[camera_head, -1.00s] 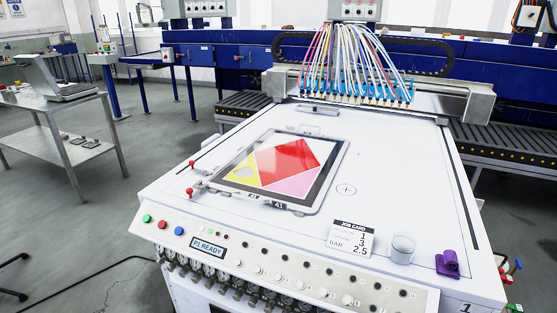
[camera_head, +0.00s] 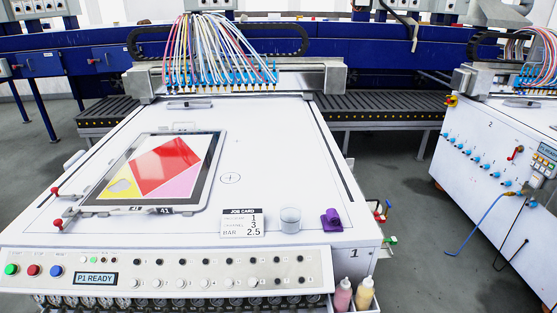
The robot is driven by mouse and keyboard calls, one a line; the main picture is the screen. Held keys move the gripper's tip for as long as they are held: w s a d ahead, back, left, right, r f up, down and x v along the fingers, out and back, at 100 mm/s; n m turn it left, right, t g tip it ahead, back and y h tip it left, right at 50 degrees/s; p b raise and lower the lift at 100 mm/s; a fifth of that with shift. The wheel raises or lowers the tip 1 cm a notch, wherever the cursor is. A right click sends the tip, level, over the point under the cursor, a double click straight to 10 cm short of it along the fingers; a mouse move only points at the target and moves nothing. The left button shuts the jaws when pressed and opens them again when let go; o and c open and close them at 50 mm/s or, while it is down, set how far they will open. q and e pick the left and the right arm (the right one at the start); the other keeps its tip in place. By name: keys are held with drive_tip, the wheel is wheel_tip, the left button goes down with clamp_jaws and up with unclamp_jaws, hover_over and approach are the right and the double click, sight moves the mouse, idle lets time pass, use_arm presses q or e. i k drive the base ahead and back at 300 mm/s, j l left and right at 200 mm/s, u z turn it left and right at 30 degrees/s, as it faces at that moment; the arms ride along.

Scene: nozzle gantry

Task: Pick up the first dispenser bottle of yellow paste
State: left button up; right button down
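A bottle of yellow paste (camera_head: 363,296) with a pale nozzle stands upright at the front right corner of the white machine, in a holder on its side. A bottle of pink paste (camera_head: 342,296) stands just left of it. The lower parts of both bottles are hidden by the holder or cut by the bottom edge of the view. Neither of my grippers shows in the head view.
The white machine table (camera_head: 270,150) carries a framed colour panel (camera_head: 150,170), a job card (camera_head: 242,222), a clear cup (camera_head: 290,219) and a purple object (camera_head: 331,219). A second machine (camera_head: 480,150) stands right, with open floor between.

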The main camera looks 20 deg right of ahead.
sight(366, 291)
drive_tip(key=l+z, duration=0.1)
drive_tip(key=z, duration=1.45)
